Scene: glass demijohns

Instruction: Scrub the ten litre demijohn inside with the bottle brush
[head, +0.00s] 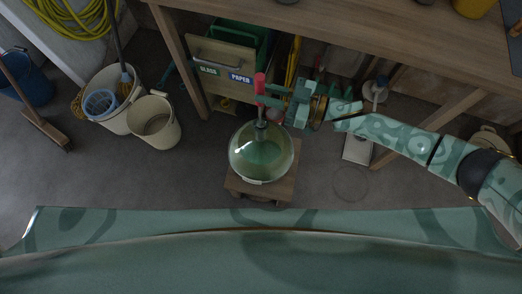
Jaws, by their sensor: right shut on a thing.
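The glass demijohn (262,156), round and greenish, stands on a low wooden stool (283,188) in the middle of the head view. The bottle brush (260,84) has a red handle that rises above the demijohn's neck. Its lower part runs down to the neck and appears to go inside; the bristles cannot be made out clearly through the glass. My right gripper (264,95) comes in from the right and is shut on the red handle, above the neck. My left gripper is not in view.
A wooden workbench (360,28) runs along the back, with a sorting drawer (222,62) labelled glass and paper below it. Cream buckets (154,121), a blue bucket (30,84) and a broom (44,130) stand at the left. Bare floor lies on both sides of the stool.

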